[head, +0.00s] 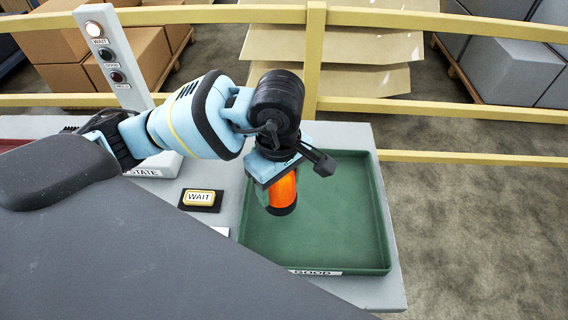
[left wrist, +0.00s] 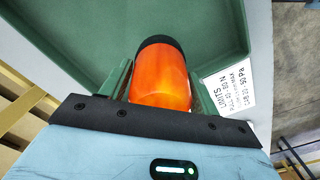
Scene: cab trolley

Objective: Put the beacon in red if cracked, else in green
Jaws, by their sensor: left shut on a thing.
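The beacon (head: 283,190) is an orange cylinder with a black end. My left gripper (head: 275,192) is shut on it and holds it over the left part of the green tray (head: 382,225), whose front label reads GOOD. In the left wrist view the beacon (left wrist: 162,82) sits between both fingers of the gripper (left wrist: 160,90), black end away from the palm. No crack shows on the visible orange side; the side turned away is hidden. I cannot tell whether the beacon touches the tray floor. A small red strip (head: 14,142), perhaps the red tray, shows behind my left arm. My right gripper is out of view.
A post (head: 115,55) with several round lamps stands at the back left, its top lamp, marked WAIT, lit. A small panel (head: 199,198) on the grey table reads WAIT. Yellow rails (head: 450,107) run behind the table. The tray's right half is empty.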

